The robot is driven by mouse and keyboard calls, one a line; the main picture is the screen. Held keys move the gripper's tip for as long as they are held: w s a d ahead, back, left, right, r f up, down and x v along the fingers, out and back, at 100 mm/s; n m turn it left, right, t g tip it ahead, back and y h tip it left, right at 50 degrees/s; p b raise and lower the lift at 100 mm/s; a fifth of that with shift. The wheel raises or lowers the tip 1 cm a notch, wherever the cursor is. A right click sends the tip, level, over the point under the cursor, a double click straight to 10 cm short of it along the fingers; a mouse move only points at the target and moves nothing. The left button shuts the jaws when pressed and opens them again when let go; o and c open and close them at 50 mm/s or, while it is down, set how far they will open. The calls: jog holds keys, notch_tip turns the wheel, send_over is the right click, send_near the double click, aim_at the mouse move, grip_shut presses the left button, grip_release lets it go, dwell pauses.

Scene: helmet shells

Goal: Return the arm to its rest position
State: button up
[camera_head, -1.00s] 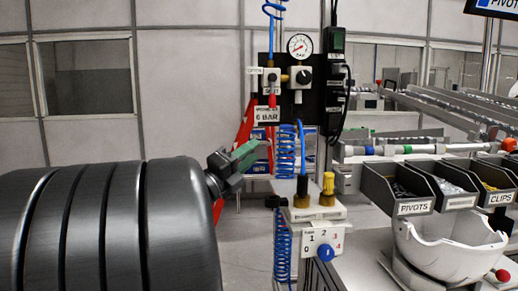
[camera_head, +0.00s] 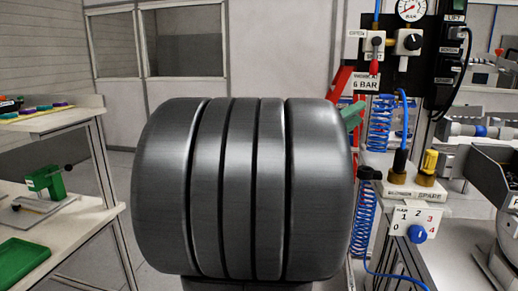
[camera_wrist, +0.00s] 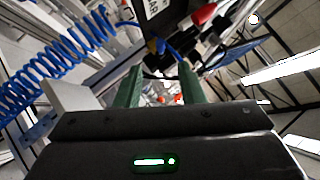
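My arm (camera_head: 240,190) fills the middle of the head view as a large dark ribbed cylinder. It hides most of my gripper. Only a bit of a green finger (camera_head: 353,114) shows past its right edge, in front of the red stand. In the wrist view my gripper (camera_wrist: 159,88) shows two green fingers standing well apart, with nothing between them. It points up towards the panel and ceiling.
At right stand the air panel (camera_head: 400,60), blue coiled hoses (camera_head: 362,222) and a white dial box (camera_head: 412,226). A grey bin (camera_head: 482,172) and part of a white shell (camera_head: 507,245) are at the right edge. At left is a bench with a green tool (camera_head: 48,180) and green tray (camera_head: 20,258).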

aim_at(381, 97)
jog(key=p+x, duration=0.1)
jog(key=x, duration=0.8)
jog(key=shift+d+p, duration=0.15)
jog(key=shift+p, duration=0.15)
jog(key=b+v, duration=0.3)
jog(key=v, duration=1.1)
jog(key=p+x, duration=0.1)
jog(key=x, duration=0.3)
jog(key=p+x, duration=0.1)
jog(key=x, duration=0.4)
jog(key=p+x, duration=0.2)
jog(key=x, duration=0.3)
jog(key=shift+d+r, duration=0.1)
jog(key=shift+r, duration=0.25)
jog(key=shift+r+m+g+y+p, duration=0.25)
jog(key=shift+m+g+p, duration=0.3)
jog(key=shift+p, duration=1.1)
jog(key=shift+y+p, duration=0.25)
jog(key=shift+p, duration=0.15)
jog(key=m+p, duration=0.1)
jog(key=p, duration=0.1)
jog(key=shift+r+g+y+p, duration=0.25)
jog(key=shift+g+y+p, duration=0.05)
jog(key=shift+g, duration=0.05)
